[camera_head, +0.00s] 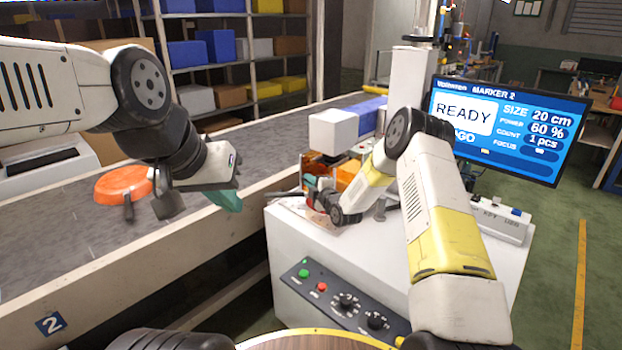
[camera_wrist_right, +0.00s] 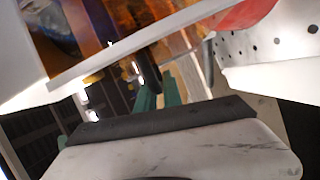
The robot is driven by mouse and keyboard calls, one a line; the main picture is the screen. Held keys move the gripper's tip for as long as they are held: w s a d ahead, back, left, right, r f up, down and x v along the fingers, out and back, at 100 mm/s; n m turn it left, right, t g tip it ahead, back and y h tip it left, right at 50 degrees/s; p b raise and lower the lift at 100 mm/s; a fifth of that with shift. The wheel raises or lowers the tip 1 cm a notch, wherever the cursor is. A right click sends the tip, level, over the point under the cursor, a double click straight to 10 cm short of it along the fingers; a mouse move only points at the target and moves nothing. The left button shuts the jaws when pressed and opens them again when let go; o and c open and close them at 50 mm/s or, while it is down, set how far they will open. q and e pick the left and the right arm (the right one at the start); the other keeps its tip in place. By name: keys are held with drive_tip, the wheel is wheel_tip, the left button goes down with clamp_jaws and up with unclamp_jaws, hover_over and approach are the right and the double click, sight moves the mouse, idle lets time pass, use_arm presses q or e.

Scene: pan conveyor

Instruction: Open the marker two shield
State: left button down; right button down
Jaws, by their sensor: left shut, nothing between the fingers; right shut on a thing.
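The marker two shield (camera_head: 322,168) is an orange see-through guard on the white marker machine (camera_head: 345,240). It also shows large in the right wrist view (camera_wrist_right: 85,35), with a pale frame edge. My right gripper (camera_head: 312,187) is at the shield's front. Its teal fingers (camera_wrist_right: 160,93) are shut around what looks like the shield's dark handle (camera_wrist_right: 149,86); the exact contact is partly hidden. A red pan (camera_wrist_right: 243,14) shows beside the shield, and its dark handle (camera_head: 284,194) points left. My left gripper (camera_head: 228,198) is shut and empty above the conveyor's near edge.
An orange pan (camera_head: 122,184) lies on the grey conveyor (camera_head: 60,235) at left. The marker screen (camera_head: 505,128) reads READY. A panel with buttons and knobs (camera_head: 338,298) is on the machine's front. A round table edge (camera_head: 315,335) is at bottom.

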idle(0.4)
wheel_tip(320, 180, up, 13)
drive_tip(key=shift+f, duration=0.1)
drive_tip(key=c, duration=1.5)
unclamp_jaws()
drive_tip(key=shift+c, duration=0.2)
drive_tip(key=shift+o, duration=0.2)
drive_tip(key=shift+f, duration=0.1)
drive_tip(key=v, duration=0.7)
drive_tip(key=shift+s+d, duration=0.2)
drive_tip(key=shift+s, duration=0.15)
